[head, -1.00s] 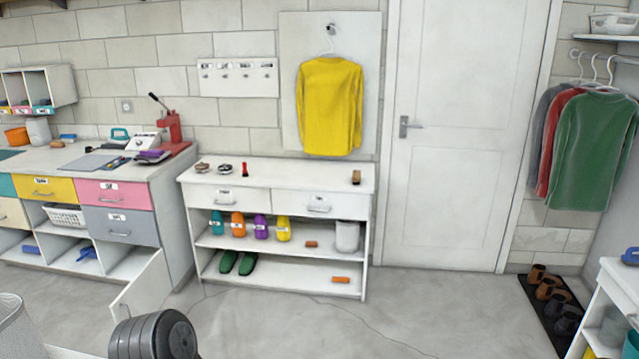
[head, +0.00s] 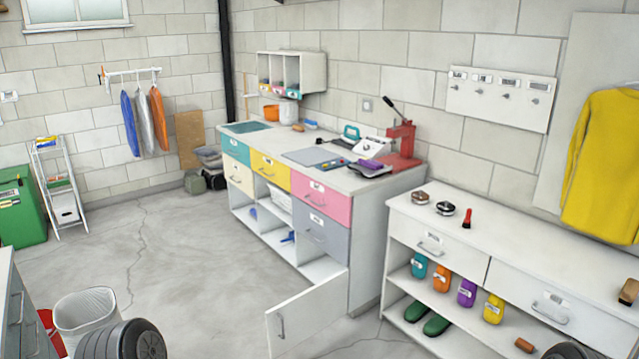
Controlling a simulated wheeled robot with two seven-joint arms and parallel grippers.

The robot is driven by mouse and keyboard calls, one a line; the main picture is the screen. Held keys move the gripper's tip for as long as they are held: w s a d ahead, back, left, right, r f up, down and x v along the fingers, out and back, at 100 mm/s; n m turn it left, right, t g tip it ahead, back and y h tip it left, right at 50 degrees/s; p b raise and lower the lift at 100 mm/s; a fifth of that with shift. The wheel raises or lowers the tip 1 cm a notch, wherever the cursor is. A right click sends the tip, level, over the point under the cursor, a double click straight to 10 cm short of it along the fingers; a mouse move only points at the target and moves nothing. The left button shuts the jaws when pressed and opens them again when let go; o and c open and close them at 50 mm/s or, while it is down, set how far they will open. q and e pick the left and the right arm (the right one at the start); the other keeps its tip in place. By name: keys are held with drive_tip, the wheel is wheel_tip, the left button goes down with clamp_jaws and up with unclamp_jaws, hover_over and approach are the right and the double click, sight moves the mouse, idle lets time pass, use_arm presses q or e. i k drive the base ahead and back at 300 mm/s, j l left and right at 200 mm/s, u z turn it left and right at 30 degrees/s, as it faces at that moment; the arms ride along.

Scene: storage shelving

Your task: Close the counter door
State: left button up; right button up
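The counter (head: 375,190) stands against the back wall in the middle of the head view. Its white door (head: 308,318) hangs open at the lower right end, swung out over the floor towards me. A grey handle (head: 281,322) is on the door's face near its free edge. The compartment (head: 318,268) behind the door is open and looks empty. Neither of my grippers is in view; only dark rounded parts, which look like my arm links, show at the bottom edge.
A white shelf unit (head: 478,277) with shoes and coloured bottles stands right of the counter. A white bin (head: 87,312) and a drawer cabinet (head: 12,310) are at the lower left. The grey floor (head: 180,265) left of the door is clear.

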sight(290, 322)
drive_tip(key=i+l+u, duration=0.45)
drive_tip(key=l, duration=0.15)
drive_tip(key=i+l+z, duration=0.1)
drive_tip(key=i, duration=0.6)
drive_tip(key=i+l+z, duration=0.1)
drive_tip(key=i+l, duration=0.2)
drive_tip(key=i, duration=0.4)
drive_tip(key=i+l, duration=0.1)
drive_tip(key=i, duration=0.6)
drive_tip(key=z, duration=0.05)
